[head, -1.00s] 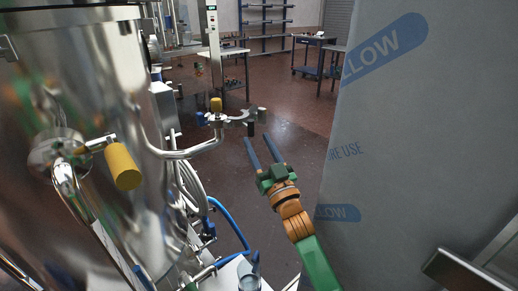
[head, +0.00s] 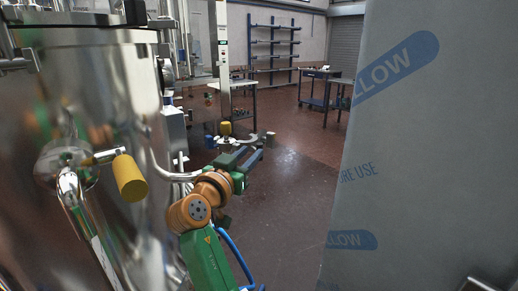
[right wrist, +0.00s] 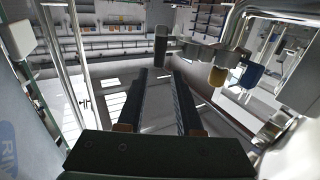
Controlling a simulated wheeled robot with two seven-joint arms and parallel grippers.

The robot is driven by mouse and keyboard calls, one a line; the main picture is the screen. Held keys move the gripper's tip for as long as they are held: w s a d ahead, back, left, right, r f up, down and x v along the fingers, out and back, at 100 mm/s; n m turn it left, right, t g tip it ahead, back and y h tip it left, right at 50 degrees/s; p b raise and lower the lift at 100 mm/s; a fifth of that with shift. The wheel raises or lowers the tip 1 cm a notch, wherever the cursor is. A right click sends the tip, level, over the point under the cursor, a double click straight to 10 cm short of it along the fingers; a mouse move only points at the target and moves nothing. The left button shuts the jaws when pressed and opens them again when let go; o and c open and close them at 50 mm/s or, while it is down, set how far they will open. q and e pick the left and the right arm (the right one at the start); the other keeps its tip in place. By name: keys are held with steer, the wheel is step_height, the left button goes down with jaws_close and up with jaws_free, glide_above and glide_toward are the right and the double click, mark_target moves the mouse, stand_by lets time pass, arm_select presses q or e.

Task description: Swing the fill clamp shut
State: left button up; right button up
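The fill clamp (head: 238,145) is a grey metal clamp at the end of a pipe beside the shiny steel vessel (head: 100,110). It appears open, with its jaw spread to the right. The handle is just beyond the fingertips, in line with the gap. In the head view my right gripper (head: 252,157) partly hides the clamp. My left gripper is not in view.
A yellow-handled valve (head: 130,178) juts from the vessel at left. A large grey film-wrapped panel (head: 430,150) blocks the right side. A blue hose (head: 236,258) hangs below my right arm. Open floor (head: 300,190) lies between, with carts (head: 322,95) and shelves further back.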

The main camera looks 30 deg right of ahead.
mark_target(260, 146)
steer(key=p+x, duration=0.2)
steer(key=x, duration=0.4)
steer(key=shift+s, duration=0.2)
steer(key=shift+w+d+f, duration=0.1)
steer(key=shift+w+d, duration=0.15)
steer(key=shift+s+a, duration=0.1)
steer(key=shift+c, duration=0.5)
jaws_close()
